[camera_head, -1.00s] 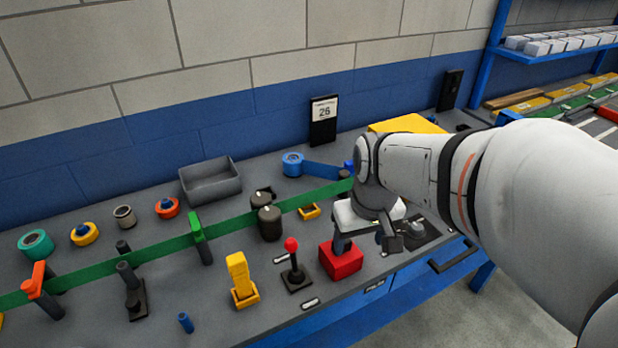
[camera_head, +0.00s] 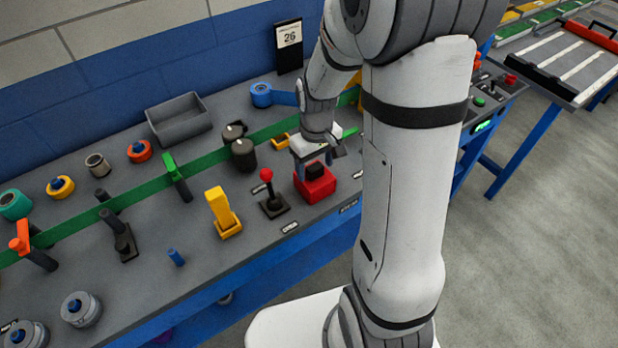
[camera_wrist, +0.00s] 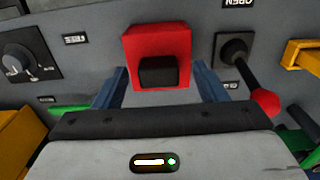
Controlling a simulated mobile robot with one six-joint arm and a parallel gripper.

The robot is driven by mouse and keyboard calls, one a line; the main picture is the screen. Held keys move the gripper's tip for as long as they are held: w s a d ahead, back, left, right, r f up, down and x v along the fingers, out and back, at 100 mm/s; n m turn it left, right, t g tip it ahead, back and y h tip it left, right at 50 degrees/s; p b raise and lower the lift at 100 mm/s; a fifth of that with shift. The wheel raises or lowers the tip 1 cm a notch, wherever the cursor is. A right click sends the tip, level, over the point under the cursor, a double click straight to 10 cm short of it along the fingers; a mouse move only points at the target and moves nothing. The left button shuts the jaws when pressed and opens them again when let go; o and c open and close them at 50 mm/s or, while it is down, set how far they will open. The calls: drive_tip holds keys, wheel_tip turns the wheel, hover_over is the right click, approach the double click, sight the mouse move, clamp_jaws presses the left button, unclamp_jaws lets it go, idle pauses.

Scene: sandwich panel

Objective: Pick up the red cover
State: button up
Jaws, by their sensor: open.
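The red cover (camera_head: 318,189) is a red block with a black part on it, near the front edge of the grey bench. It also shows in the wrist view (camera_wrist: 142,41), where its black part (camera_wrist: 158,71) faces my gripper. My gripper (camera_wrist: 160,85) is open, with a blue finger on each side of the red block and a little short of it. In the head view my gripper (camera_head: 315,160) is just above and behind the red block. I cannot tell whether the fingers touch it.
A red-knobbed lever (camera_head: 271,196) stands close left of the block, with a yellow switch (camera_head: 220,212) beyond it. In the wrist view a dark dial (camera_wrist: 24,60) is on the left. A green strip (camera_head: 205,168) crosses the bench behind.

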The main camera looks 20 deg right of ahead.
drive_tip(key=shift+f, duration=0.9)
drive_tip(key=shift+c, duration=0.2)
drive_tip(key=c, duration=1.1)
